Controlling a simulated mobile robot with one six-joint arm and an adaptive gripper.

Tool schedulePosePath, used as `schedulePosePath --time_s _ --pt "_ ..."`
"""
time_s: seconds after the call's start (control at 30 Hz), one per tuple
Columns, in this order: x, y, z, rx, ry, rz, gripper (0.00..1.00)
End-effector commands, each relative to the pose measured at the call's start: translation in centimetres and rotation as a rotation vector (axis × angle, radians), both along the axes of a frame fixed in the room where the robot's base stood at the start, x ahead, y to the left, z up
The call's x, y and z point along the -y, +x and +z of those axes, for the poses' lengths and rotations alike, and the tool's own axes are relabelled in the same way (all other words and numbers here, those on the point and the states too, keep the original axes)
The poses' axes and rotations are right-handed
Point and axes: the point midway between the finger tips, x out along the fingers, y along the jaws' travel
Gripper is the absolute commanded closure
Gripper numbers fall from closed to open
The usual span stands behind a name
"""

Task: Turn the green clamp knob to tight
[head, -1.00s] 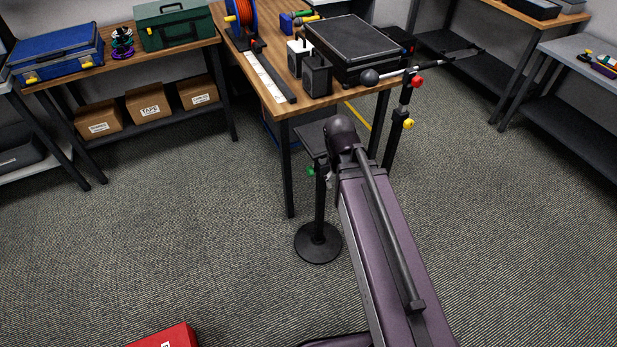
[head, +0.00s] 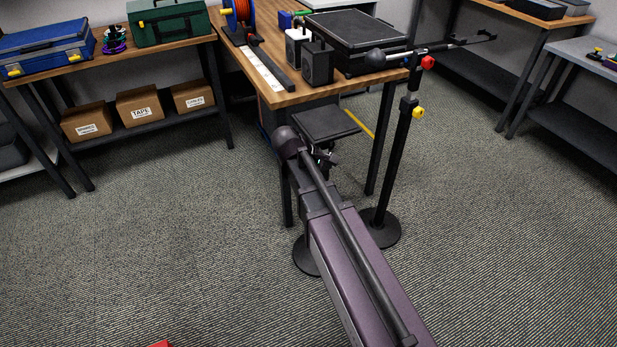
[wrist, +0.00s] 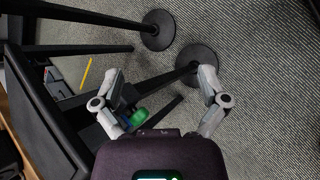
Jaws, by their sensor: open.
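The green clamp knob (wrist: 138,116) shows in the wrist view, low between my fingers and close beside the left one. It appears to be on the black stand that carries a small flat plate (head: 328,122); this plate also fills the left of the wrist view (wrist: 42,112). In the head view my arm hides the knob. My gripper (wrist: 160,78) is open, with its fingers spread wide. I see no clear contact between finger and knob. In the head view my gripper (head: 326,159) is small and partly hidden, just below the plate. The knob's turn position cannot be read.
A taller stand with a red knob (head: 428,62) and a yellow knob (head: 418,112) rises right of my arm. Its rod reaches over the wooden table (head: 300,92), which carries a black case (head: 352,40) and speakers.

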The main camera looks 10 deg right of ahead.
Motion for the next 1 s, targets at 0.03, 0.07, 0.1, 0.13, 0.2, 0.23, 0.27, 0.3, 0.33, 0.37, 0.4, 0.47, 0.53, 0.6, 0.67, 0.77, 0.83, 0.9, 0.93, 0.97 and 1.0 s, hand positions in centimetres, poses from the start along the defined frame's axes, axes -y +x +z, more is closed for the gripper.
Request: schedulePosePath --time_s 0.03,0.07,0.1,0.13,0.2,0.23,0.27,0.3,0.33,0.37,0.4,0.47,0.53,0.6,0.67,0.77,0.83,0.9,0.93,0.97,1.0 --pt "-0.5 0.8 -1.6 -0.015 -0.031 0.031 0.07" --pt "-0.7 1.1 -1.9 -0.024 -0.050 0.048 0.07" --pt "-0.9 1.5 -2.3 -0.037 -0.076 0.069 0.07" --pt "-1.1 1.8 -2.6 -0.047 -0.096 0.086 0.07" --pt "-1.7 2.5 -3.3 -0.070 -0.140 0.125 0.07" --pt "-1.9 2.8 -3.5 -0.081 -0.160 0.141 0.07" --pt "-2.1 3.1 -3.8 -0.090 -0.180 0.156 0.07" --pt "-2.4 3.5 -4.2 -0.104 -0.205 0.176 0.07" --pt "-2.7 3.8 -4.5 -0.114 -0.227 0.192 0.07" --pt "-3.0 4.0 -4.7 -0.125 -0.245 0.207 0.07" --pt "-3.3 4.4 -5.1 -0.139 -0.271 0.226 0.07" --pt "-3.9 5.0 -5.6 -0.161 -0.311 0.253 0.07" --pt "-4.6 5.6 -6.2 -0.185 -0.359 0.284 0.07" --pt "-5.3 6.2 -6.8 -0.212 -0.404 0.313 0.07" --pt "-6.0 6.7 -7.3 -0.234 -0.444 0.337 0.07" --pt "-7.2 7.5 -8.0 -0.272 -0.512 0.374 0.07" --pt "-8.2 8.1 -8.6 -0.298 -0.558 0.398 0.07" --pt "-9.1 8.6 -9.1 -0.326 -0.607 0.419 0.07" --pt "-9.5 8.9 -9.3 -0.338 -0.626 0.428 0.07" --pt "-9.9 9.1 -9.5 -0.349 -0.647 0.436 0.07" --pt "-10.5 9.3 -9.8 -0.365 -0.674 0.447 0.07"
